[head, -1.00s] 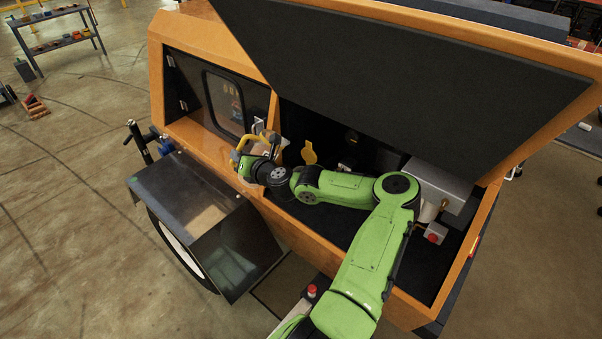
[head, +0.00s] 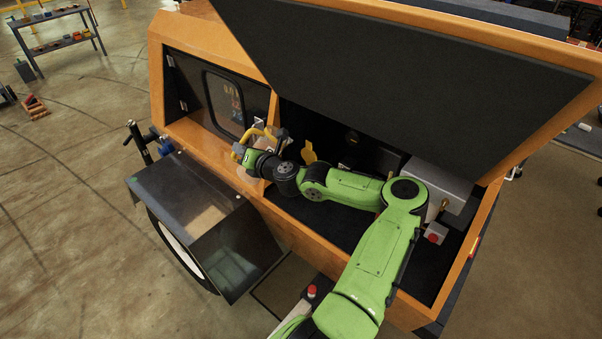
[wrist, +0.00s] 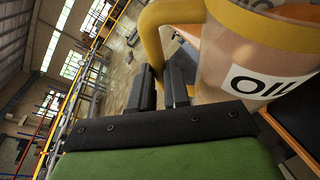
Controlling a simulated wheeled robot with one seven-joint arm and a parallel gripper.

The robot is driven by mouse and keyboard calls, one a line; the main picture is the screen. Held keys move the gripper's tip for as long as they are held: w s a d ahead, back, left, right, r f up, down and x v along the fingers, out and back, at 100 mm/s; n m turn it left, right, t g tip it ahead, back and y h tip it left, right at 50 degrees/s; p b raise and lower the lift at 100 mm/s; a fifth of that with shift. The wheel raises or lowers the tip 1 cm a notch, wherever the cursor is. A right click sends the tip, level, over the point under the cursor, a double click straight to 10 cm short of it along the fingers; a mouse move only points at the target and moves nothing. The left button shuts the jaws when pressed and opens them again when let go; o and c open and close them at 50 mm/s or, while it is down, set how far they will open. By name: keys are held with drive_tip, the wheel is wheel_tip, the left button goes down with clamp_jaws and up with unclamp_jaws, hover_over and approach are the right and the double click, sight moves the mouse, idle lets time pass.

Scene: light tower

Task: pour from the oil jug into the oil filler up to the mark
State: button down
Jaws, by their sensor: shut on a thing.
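The oil jug (wrist: 250,62) fills the right of the wrist view: a clear body with a yellow rim, a yellow handle and a white label reading "OIL". It looks strongly tipped against the background there. My gripper (wrist: 160,84) is shut on its handle. In the head view the jug (head: 247,163) is partly hidden behind my wrist, over the left part of the open engine bay. A flat yellow piece (head: 308,153) stands to its right; I cannot tell whether it belongs to the oil filler. The filler opening, its mark and any oil stream do not show.
A raised dark lid (head: 400,75) hangs over the bay. The orange housing (head: 205,45) and a dark-framed panel (head: 222,100) lie to the left. A metal box (head: 440,185) and a red button (head: 433,238) are at the right.

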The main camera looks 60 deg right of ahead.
drive_tip(key=shift+s+d+r+m+t+b, duration=0.25)
drive_tip(key=shift+m+b, duration=0.35)
drive_tip(key=shift+b, duration=0.55)
drive_tip(key=shift+d+r+p, duration=0.15)
drive_tip(key=shift+r+p, duration=0.1)
drive_tip(key=shift+p, duration=0.1)
drive_tip(key=shift+s+r, duration=0.1)
drive_tip(key=shift+s+d+r+m+t+p, duration=0.2)
drive_tip(key=shift+r+m+t+p, duration=0.4)
drive_tip(key=shift+p, duration=0.55)
drive_tip(key=shift+s+d+r+m+t+p, duration=0.3)
drive_tip(key=shift+m+p, duration=0.2)
drive_tip(key=shift+p, duration=0.35)
drive_tip(key=shift+s+d+r+m+t+p, duration=0.15)
drive_tip(key=shift+d+r+m+p, duration=0.3)
drive_tip(key=shift+p, duration=0.4)
idle(3.5)
